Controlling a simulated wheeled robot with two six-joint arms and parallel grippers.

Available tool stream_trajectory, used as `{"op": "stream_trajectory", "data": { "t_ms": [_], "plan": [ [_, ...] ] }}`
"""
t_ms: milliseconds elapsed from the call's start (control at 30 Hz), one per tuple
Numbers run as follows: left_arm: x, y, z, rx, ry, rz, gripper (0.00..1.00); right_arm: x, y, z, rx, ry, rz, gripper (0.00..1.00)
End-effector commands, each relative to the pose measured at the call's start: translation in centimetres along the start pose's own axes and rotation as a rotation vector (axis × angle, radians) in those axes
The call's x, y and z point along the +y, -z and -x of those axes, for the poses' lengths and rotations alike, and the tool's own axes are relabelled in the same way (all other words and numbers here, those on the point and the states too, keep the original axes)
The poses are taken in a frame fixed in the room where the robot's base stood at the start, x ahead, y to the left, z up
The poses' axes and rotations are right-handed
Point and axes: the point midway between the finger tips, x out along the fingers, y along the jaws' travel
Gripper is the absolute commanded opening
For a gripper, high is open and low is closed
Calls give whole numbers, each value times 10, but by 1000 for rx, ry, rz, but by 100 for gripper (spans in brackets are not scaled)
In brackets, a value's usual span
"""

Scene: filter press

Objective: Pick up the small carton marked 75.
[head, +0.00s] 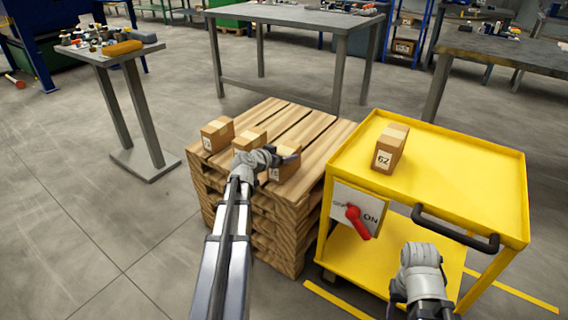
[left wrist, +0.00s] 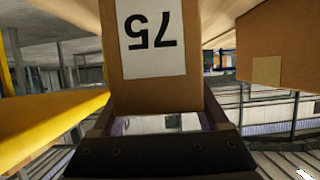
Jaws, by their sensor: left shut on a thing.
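The small carton marked 75 (left wrist: 155,85) fills the middle of the left wrist view, its label upside down there. My left gripper (left wrist: 165,125) is shut on it, one finger on each side. In the head view this carton (head: 288,168) is at the pallet's right side, partly hidden by my left gripper (head: 270,158). I cannot tell whether it touches the pallet. My right gripper (head: 425,292) is low in the head view, over the yellow cart's lower shelf, its fingers unclear.
Two other cartons, the left one (head: 217,134) and the middle one (head: 248,138), stand on the wooden pallet stack (head: 310,130). A carton marked 62 (head: 390,148) stands on the yellow cart (head: 460,165), close to the pallet's right. A cluttered small table (head: 150,48) stands at left.

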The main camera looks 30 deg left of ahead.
Motion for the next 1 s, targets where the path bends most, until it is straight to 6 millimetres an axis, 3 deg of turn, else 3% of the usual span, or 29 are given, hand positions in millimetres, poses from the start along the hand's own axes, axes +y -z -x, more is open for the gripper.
{"op": "stream_trajectory", "data": {
  "t_ms": [567,767,1000],
  "plan": [
    [0,6,2,1,0,0,0,1,0,6,0,0,1,50],
    [0,22,9,1,0,0,0,2,-1,24,0,0,5,50],
    [0,55,23,1,0,0,0,6,-3,59,0,-1,10,50]
  ]
}}
